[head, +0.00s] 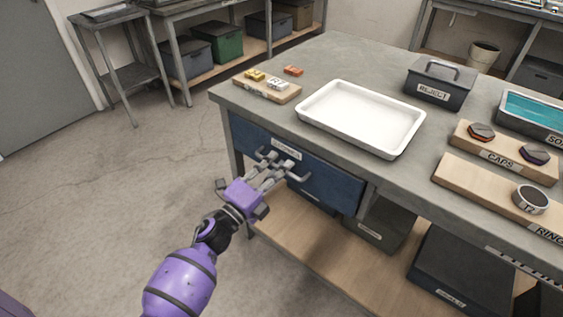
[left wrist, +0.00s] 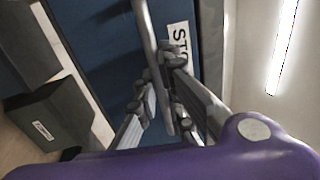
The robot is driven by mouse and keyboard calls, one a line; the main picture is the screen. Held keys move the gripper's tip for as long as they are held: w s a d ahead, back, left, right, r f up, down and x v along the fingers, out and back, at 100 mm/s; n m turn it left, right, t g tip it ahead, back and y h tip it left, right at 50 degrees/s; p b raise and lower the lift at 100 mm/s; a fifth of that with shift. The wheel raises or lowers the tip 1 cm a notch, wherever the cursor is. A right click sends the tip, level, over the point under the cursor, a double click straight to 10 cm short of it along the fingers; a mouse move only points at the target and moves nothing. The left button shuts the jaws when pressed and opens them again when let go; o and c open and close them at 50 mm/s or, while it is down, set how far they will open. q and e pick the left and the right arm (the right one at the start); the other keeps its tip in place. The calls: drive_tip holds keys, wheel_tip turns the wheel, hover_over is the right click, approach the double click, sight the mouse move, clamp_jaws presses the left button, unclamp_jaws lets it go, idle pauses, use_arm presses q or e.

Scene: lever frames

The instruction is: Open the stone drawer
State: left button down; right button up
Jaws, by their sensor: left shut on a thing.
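The stone drawer (head: 335,187) is a dark blue front under the grey workbench top, with a white label and a grey bar handle (head: 301,178). The drawer front also shows in the left wrist view (left wrist: 95,50), where part of its label reads "STO". Its front looks close to the bench's front; I cannot tell whether there is a gap. My left gripper (head: 276,168) is at the handle, in front of the drawer. In the left wrist view its fingers (left wrist: 163,85) lie on both sides of the handle bar (left wrist: 150,45), shut on it. My right gripper is not in view.
On the bench top are a white tray (head: 360,117), a dark reject box (head: 438,85), a block with stones (head: 267,90), and cap and ring boards at right. Below is a wooden shelf (head: 300,235) with dark bins. The floor at left is clear.

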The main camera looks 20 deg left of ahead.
use_arm(q)
drive_tip(key=r+p+v, duration=0.1)
drive_tip(key=r+v, duration=0.1)
drive_tip(key=v, duration=0.9)
drive_tip(key=s+r+v, duration=0.1)
drive_tip(key=r+v, duration=0.1)
drive_tip(key=v, duration=1)
drive_tip(key=shift+a+r+p, duration=0.15)
drive_tip(key=shift+r+p, duration=0.1)
drive_tip(key=shift+p, duration=0.15)
drive_tip(key=c, duration=2.1)
unclamp_jaws()
drive_tip(key=shift+s, duration=0.1)
drive_tip(key=v, duration=1.2)
